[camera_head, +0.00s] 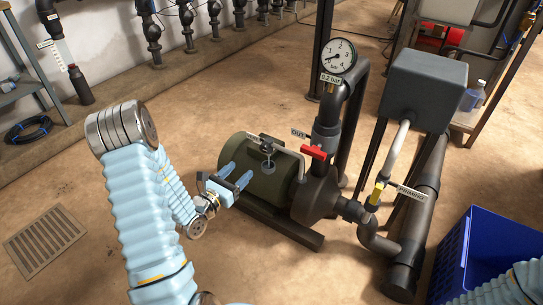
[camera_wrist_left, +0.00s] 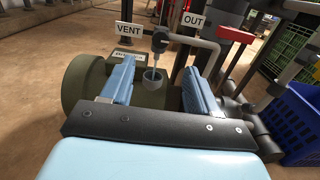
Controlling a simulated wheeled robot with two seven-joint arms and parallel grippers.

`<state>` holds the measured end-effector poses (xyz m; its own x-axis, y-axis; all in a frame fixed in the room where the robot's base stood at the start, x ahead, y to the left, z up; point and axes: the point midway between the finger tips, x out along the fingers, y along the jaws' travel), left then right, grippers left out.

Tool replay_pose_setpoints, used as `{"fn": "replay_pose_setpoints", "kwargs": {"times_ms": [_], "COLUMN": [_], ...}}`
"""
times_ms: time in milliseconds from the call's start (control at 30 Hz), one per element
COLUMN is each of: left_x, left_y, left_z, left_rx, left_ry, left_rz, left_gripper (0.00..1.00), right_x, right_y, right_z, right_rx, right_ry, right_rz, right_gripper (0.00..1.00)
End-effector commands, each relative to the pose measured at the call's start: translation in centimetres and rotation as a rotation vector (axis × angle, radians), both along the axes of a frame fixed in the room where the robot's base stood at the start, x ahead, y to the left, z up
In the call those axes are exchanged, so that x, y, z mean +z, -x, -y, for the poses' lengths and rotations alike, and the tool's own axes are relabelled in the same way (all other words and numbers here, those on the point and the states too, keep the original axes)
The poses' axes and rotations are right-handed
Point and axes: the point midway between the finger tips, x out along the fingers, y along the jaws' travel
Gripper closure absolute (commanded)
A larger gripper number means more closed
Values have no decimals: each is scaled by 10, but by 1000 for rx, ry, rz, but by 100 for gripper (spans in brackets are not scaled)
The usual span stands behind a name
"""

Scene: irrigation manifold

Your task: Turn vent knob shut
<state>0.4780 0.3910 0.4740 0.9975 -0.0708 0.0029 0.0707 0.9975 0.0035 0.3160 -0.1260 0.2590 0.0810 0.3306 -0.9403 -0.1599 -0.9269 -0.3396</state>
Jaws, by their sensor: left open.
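The vent knob (camera_head: 267,147) is a small dark part at the end of a thin grey pipe above the green pump motor (camera_head: 256,180). In the left wrist view the vent knob (camera_wrist_left: 160,39) stands upright beside the VENT label (camera_wrist_left: 129,30), above a small cup (camera_wrist_left: 153,79). My left gripper (camera_head: 238,174) is open beside the motor, to the left of and lower than the knob in the head view. In the left wrist view my left gripper (camera_wrist_left: 159,67) has its fingers apart, with the cup showing between them and the knob beyond. My right gripper is out of view.
A red valve handle (camera_head: 314,152) sits on the OUT pipe right of the knob. A pressure gauge (camera_head: 338,56) rises behind it. A yellow PRIMING valve (camera_head: 377,193) and a blue crate (camera_head: 454,258) are at right.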

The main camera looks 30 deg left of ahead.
Motion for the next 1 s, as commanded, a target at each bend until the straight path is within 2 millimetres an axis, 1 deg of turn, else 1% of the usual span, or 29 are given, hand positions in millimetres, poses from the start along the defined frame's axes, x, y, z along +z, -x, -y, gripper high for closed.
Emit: {"fn": "replay_pose_setpoints", "kwargs": {"times_ms": [167, 400, 533, 600, 700, 1000], "left_x": [1, 0, 0, 0, 0, 0], "left_y": [-34, -89, -111, -120, -127, -130], "left_z": [5, 10, 11, 12, 13, 13], "left_rx": [-7, -8, -7, -9, -8, -7], "left_ry": [1, 2, 2, 2, 2, 3], "left_rz": [2, 0, -1, -1, -2, -2], "left_gripper": [40, 40, 40, 40, 40, 40], "right_x": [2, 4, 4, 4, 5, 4], "right_y": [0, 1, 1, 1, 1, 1], "right_z": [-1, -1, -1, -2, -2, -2], "right_rx": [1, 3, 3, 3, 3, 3], "right_ry": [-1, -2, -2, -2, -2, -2], "right_rz": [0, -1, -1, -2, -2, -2], "right_gripper": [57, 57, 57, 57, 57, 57]}}
